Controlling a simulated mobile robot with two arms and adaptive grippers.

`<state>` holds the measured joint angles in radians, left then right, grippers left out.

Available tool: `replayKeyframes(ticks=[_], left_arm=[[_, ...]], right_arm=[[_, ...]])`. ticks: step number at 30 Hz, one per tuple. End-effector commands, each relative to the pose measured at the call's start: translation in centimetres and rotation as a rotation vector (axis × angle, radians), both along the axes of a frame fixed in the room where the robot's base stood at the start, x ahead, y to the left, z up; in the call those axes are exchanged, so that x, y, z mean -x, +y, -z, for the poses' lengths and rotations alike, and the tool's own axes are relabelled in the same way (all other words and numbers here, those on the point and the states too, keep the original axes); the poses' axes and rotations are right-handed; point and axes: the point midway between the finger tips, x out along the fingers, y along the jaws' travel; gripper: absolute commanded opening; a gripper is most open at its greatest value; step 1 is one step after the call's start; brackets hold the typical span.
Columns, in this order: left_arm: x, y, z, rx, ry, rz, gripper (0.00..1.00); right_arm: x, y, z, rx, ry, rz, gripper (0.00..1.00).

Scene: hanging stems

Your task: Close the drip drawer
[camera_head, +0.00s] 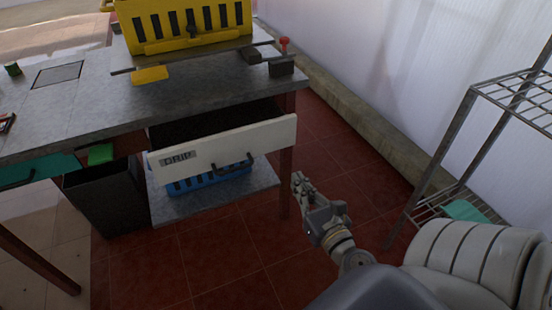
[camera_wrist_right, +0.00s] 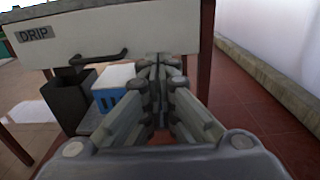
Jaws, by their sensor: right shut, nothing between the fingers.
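The drip drawer (camera_head: 268,138) is a white-fronted drawer with a "DRIP" label and a dark bar handle, under the grey worktop. It stands pulled out, with its dark inside showing in the head view. Its front (camera_wrist_right: 150,35) fills the upper left of the right wrist view, with the handle (camera_wrist_right: 98,57) low on it. My right gripper (camera_head: 298,180) is shut and empty, to the right of the drawer front and lower in the head view. In the right wrist view its fingertips (camera_wrist_right: 158,62) overlap the right part of the drawer front; contact cannot be told. My left gripper is not in view.
A blue crate (camera_head: 208,180) sits on the lower shelf below the drawer, beside a black bin (camera_head: 108,198). A yellow crate (camera_head: 190,45) stands on the worktop (camera_head: 100,108). A wire rack (camera_head: 455,130) stands right. Red floor between is clear.

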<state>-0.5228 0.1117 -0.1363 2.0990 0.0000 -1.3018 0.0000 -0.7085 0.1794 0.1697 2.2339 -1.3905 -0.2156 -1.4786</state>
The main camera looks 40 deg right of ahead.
Motion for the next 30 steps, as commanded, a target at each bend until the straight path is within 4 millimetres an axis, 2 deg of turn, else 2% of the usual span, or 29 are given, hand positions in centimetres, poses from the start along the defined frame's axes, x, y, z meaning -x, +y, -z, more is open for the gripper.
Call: replayKeyframes(ticks=[5,11,17,21,30], left_arm=[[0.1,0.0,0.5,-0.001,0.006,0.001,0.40],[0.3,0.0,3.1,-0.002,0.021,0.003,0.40],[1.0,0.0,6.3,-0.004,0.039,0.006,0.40],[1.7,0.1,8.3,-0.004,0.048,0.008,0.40],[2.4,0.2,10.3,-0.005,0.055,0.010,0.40]], right_arm=[[-0.5,-0.1,-0.8,0.031,-0.009,-0.002,0.00],[-2.3,-0.5,-1.0,0.030,-0.009,-0.003,0.00],[-5.1,-1.2,-1.0,0.028,-0.010,-0.002,0.00],[-7.8,-1.8,-1.0,0.027,-0.011,-0.003,0.00],[-12.4,-2.9,-0.7,0.027,-0.009,-0.001,0.00]])
